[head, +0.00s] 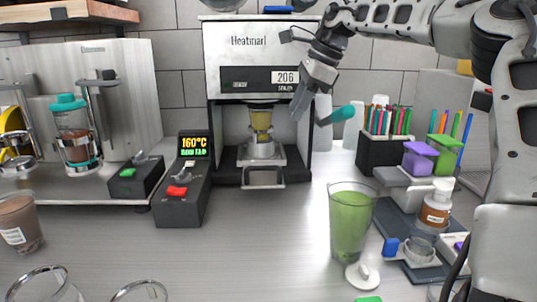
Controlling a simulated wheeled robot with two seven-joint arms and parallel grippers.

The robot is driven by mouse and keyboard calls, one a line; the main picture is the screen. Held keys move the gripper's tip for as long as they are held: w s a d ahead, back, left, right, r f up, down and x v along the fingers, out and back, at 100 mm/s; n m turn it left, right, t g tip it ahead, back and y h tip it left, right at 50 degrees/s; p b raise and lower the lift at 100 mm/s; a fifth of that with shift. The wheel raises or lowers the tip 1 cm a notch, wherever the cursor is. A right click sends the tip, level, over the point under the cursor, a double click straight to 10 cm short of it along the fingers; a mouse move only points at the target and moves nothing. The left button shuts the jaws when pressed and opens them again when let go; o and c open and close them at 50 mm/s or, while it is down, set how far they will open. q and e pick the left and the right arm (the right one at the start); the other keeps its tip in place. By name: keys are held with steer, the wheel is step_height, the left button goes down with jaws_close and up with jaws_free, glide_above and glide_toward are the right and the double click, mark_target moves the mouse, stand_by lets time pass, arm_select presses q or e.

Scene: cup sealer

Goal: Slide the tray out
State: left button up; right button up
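The cup sealer (228,45) stands at the back middle, with "Heatmarl" on its front and a display reading 206. Its tray (277,158) is in the opening at the bottom, and a pale loop handle (263,185) sticks out at the front. A cup with yellowish content (261,122) stands upright in a grey holder (261,150) over the tray. My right gripper (298,103) hangs in front of the sealer's right side, above and right of the tray handle and apart from it. Its fingers overlap in this view, so the gap is unclear. My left gripper is out of view.
A teal-ended lever (340,114) sticks out at the sealer's right. A control box (183,195) showing 160°C stands at its left. The counter before the tray is clear.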

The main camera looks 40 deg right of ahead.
mark_target(270, 168)
steer(key=p+x, duration=0.1)
steer(key=x, duration=1.5)
jaws_close()
